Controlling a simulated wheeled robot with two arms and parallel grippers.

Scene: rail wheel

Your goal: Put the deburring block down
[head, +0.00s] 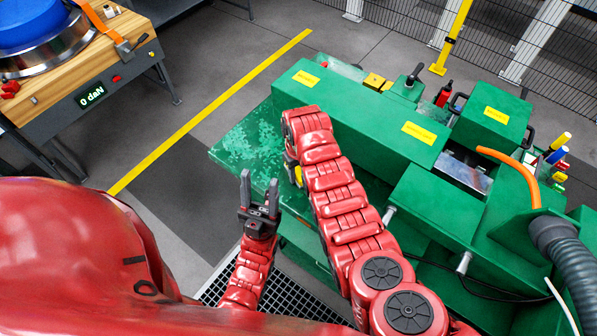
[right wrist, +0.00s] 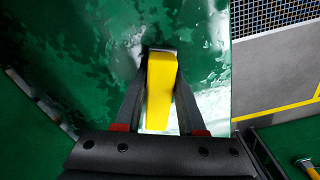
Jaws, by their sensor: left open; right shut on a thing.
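The yellow deburring block (right wrist: 161,92) stands out in the right wrist view, between the two dark fingers of my right gripper (right wrist: 160,72). The fingers are shut on it, and its far end has a grey edge. Beyond it is the worn green bed (right wrist: 90,60) of the machine; I cannot tell whether the block touches it. In the head view a bit of yellow (head: 291,172) shows beside my right arm, which hides most of that gripper. My left gripper (head: 259,182) is open and empty, left of the right arm and in front of the green bed (head: 240,150).
The green machine housing (head: 360,110) rises behind and right of the bed. An orange hose (head: 510,165) and a grey hose (head: 560,250) lie at right. A wooden-topped bench (head: 60,85) stands at upper left. Open floor with a yellow line (head: 210,110) lies between.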

